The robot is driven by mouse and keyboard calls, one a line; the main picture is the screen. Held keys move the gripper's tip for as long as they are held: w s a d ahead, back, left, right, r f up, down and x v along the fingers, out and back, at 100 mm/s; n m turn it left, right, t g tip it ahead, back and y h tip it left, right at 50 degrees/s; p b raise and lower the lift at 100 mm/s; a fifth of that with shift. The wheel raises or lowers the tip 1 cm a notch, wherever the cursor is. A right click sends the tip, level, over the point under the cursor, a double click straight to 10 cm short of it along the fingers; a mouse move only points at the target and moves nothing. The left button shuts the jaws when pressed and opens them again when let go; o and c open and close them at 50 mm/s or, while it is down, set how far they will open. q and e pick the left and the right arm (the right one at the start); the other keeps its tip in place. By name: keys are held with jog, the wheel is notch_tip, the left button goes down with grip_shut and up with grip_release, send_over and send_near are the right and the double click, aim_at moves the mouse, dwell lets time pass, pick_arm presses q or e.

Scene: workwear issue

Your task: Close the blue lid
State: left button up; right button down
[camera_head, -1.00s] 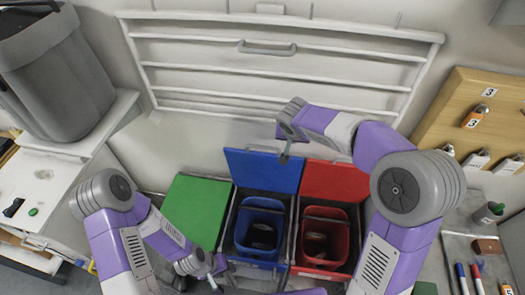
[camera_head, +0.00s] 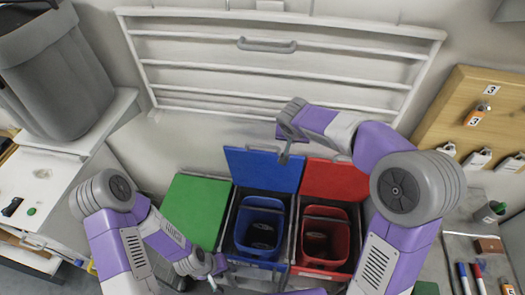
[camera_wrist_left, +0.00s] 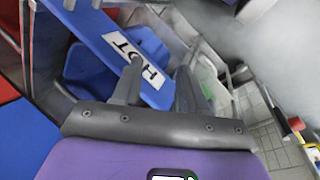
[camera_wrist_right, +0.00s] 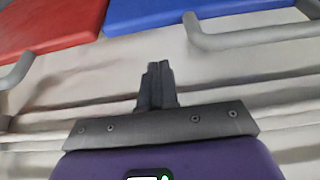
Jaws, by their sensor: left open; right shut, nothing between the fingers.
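The blue lid (camera_head: 265,170) stands open and tilted up behind the blue bin (camera_head: 260,232). It also shows at the top of the right wrist view (camera_wrist_right: 190,12). My right gripper (camera_head: 284,157) is at the upper right edge of the blue lid; whether it touches is unclear. In the right wrist view its fingers (camera_wrist_right: 156,85) are together and empty. My left gripper (camera_head: 216,282) is low, left of the blue bin's front.
The red lid (camera_head: 336,181) stands open behind the red bin (camera_head: 325,240), beside the blue one. The green lid (camera_head: 195,208) lies flat on the left. A white railed wall frame (camera_head: 270,65) is behind. A wooden board with padlocks (camera_head: 476,117) is at right.

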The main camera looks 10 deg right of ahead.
notch_tip(320, 180, down, 5)
jog(key=b, duration=0.4)
jog(key=shift+s+b, duration=0.1)
jog(key=shift+b, duration=0.3)
jog(key=shift+s, duration=0.1)
jog(key=shift+s+a+f+b, duration=0.15)
jog(key=shift+s+a+b, duration=0.05)
jog(key=shift+s+b, duration=0.4)
jog(key=shift+s+a+f+b, duration=0.15)
jog(key=shift+s+b, duration=0.45)
jog(key=shift+s+a+b, duration=0.2)
jog(key=shift+s+b, duration=0.3)
jog(key=shift+s, duration=0.1)
jog(key=shift+s+a+b, duration=0.2)
jog(key=shift+s+b, duration=0.3)
jog(key=shift+s, duration=0.05)
notch_tip(320, 180, up, 10)
jog(key=s+p, duration=0.1)
jog(key=p, duration=0.5)
jog(key=shift+a+r, duration=0.15)
jog(key=shift+r, duration=0.05)
